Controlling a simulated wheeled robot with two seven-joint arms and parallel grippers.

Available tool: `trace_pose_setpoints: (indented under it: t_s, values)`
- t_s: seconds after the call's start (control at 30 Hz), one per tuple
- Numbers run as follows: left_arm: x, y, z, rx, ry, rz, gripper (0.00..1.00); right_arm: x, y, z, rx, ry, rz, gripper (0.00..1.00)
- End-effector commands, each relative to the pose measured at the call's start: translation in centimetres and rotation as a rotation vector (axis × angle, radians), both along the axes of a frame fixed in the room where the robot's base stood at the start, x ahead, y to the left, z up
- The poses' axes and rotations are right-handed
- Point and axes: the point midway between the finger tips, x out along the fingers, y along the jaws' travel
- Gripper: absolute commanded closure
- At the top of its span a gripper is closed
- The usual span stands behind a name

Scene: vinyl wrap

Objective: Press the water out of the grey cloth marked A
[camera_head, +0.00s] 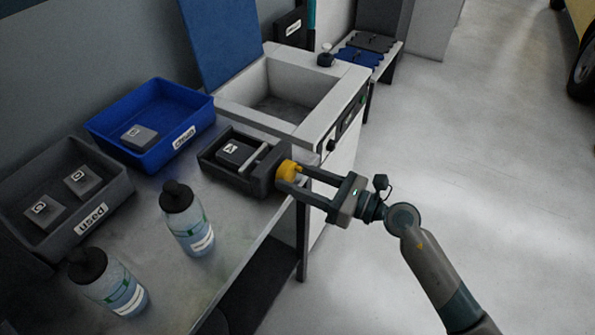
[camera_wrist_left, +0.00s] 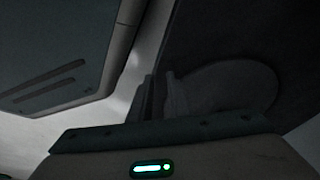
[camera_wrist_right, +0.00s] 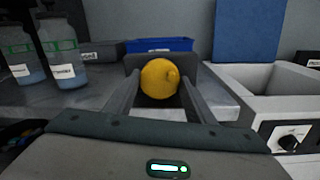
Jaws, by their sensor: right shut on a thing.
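The grey cloth marked A (camera_head: 235,150) lies in a dark open-topped press box (camera_head: 215,168) on the bench. A light upright plate (camera_head: 258,158) stands in the box beside the cloth. A yellow knob (camera_head: 287,170) is on the box's near right end; it also shows in the right wrist view (camera_wrist_right: 159,78). My right gripper (camera_head: 292,173) is shut on the yellow knob, one finger on either side. My left gripper (camera_wrist_left: 160,95) is in its own dark wrist view only, its fingers near each other with nothing visible between them.
A blue bin (camera_head: 190,107) holds one grey cloth. A grey bin labelled Used (camera_head: 118,205) holds two. A sink (camera_head: 335,95) is behind the press. The floor at right is clear.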

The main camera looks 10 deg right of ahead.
Motion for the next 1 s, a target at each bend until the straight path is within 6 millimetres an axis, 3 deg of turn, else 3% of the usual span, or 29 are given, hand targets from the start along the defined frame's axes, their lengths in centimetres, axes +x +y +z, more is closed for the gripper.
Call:
trace_pose_setpoints:
  t_s: [0.4,0.97,1.0]
  values:
    - [2.6,-2.5,1.5,-0.045,-0.166,-0.019,0.83,0.0,0.0,0.2,0.133,0.182,-0.001,0.73]
    - [3.0,-2.9,1.6,-0.053,-0.196,-0.021,0.83,0.0,0.0,0.0,0.158,0.214,-0.001,0.73]
    - [3.0,-2.9,1.6,-0.053,-0.196,-0.021,0.83,0.0,0.0,0.0,0.158,0.214,-0.001,0.41]
